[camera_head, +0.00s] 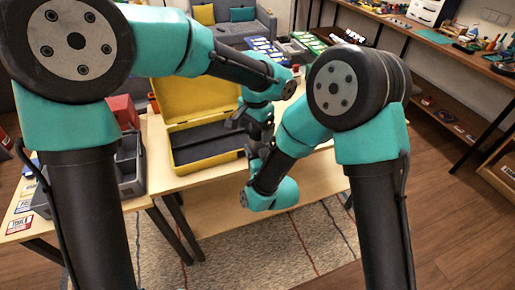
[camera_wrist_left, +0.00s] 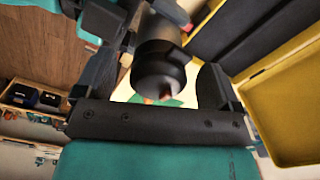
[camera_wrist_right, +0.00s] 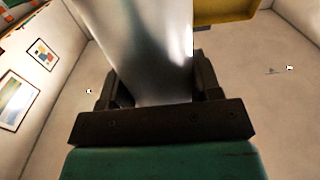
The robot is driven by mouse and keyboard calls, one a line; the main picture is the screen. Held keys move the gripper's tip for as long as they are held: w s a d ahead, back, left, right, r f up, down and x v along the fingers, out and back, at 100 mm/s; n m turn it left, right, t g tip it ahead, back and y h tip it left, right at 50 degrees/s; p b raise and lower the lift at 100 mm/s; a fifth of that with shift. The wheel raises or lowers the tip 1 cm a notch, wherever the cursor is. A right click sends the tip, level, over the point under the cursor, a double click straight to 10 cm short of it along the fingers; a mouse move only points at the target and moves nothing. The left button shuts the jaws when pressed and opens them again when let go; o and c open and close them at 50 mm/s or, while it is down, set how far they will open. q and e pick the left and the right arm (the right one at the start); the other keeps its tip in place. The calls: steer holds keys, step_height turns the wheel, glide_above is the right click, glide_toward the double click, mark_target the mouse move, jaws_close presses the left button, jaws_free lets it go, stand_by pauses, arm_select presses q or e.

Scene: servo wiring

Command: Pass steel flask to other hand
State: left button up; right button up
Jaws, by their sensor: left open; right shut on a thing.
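The steel flask (camera_wrist_right: 145,45) is a shiny silver cylinder in the right wrist view. My right gripper (camera_wrist_right: 158,88) is shut around it. In the left wrist view a dark, rounded end of the flask (camera_wrist_left: 160,65) lies between the fingers of my left gripper (camera_wrist_left: 155,88). The left fingers are open, with a gap visible on the right side of that end. In the head view my left gripper (camera_head: 242,120) and right gripper (camera_head: 260,157) meet close together, and the arms and grippers mostly hide the flask.
An open yellow case (camera_head: 200,95) with a dark lining stands on the wooden table behind the grippers. A grey bin (camera_head: 128,165) and a red box (camera_head: 123,111) are at the left. The table front (camera_head: 320,180) looks clear. A shelf bench (camera_head: 440,50) is far right.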

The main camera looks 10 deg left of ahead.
arm_select(q)
step_height(320, 180, up, 10)
steer(key=shift+r, duration=0.25)
steer(key=shift+f, duration=0.1)
steer(key=s+a+f+n+h, duration=0.1)
steer(key=s+a+f+n, duration=0.2)
steer(key=f, duration=1.2)
steer(key=s+a+f+n+h, duration=0.1)
steer(key=s+a+f+n, duration=0.2)
steer(key=s+a+f, duration=0.4)
steer(key=s+a+f+n+h, duration=0.1)
steer(key=s+a+f+n, duration=0.2)
steer(key=s+f, duration=0.6)
step_height(320, 180, down, 16)
steer(key=shift+a+f+n+t+h, duration=0.15)
steer(key=shift+a+n+t+h, duration=0.25)
steer(key=shift+a, duration=0.6)
